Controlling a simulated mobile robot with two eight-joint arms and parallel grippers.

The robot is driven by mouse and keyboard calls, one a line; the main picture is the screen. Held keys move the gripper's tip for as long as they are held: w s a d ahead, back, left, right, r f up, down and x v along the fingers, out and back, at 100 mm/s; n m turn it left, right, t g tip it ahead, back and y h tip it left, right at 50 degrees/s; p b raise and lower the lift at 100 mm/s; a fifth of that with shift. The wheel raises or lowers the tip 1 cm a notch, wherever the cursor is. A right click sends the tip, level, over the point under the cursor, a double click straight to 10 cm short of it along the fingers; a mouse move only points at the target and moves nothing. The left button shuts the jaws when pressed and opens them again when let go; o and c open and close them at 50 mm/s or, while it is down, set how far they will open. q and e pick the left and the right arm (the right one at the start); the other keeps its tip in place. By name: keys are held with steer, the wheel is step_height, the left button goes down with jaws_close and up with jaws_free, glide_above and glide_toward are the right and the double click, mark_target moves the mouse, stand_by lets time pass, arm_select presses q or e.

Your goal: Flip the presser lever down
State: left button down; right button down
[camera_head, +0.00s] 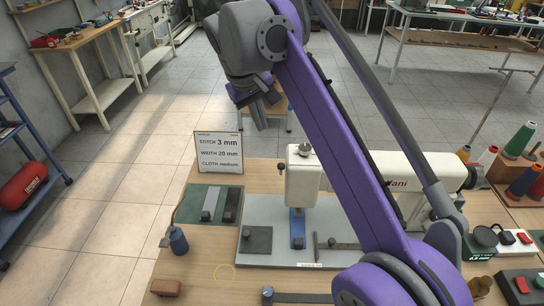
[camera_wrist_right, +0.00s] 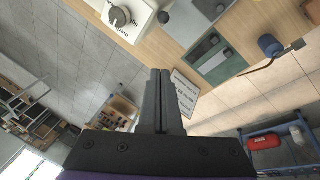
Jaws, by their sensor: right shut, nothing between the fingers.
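The white sewing machine (camera_head: 305,178) stands on a light grey plate, with a round knob on top; its dial end also shows in the right wrist view (camera_wrist_right: 118,18). A blue part (camera_head: 297,225) stands under its head. A small dark part (camera_head: 281,167) sticks out at the head's left side; I cannot tell whether it is the presser lever. My right gripper (camera_head: 260,122) is shut and empty, up beyond the machine and apart from it; its closed fingers show in the wrist view (camera_wrist_right: 160,75). My purple right arm hides much of the machine body. My left gripper is not in view.
A sign (camera_head: 218,152) stands behind a green mat (camera_head: 190,203) holding two bars. A blue bottle (camera_head: 178,240) and a brown block (camera_head: 166,287) are at the left. Thread spools (camera_head: 519,140) and red-button boxes (camera_head: 520,285) are at the right. Open floor lies beyond the table.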

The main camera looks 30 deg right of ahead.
steer(key=s+d+f+b, duration=0.1)
steer(key=d+f+b, duration=0.1)
steer(key=f, duration=0.9)
steer(key=shift+s+d, duration=0.3)
steer(key=shift+d, duration=0.3)
steer(key=shift+s+a+f, duration=0.1)
steer(key=shift+s+a+t, duration=0.1)
steer(key=shift+s+t, duration=0.05)
steer(key=shift+t, duration=0.15)
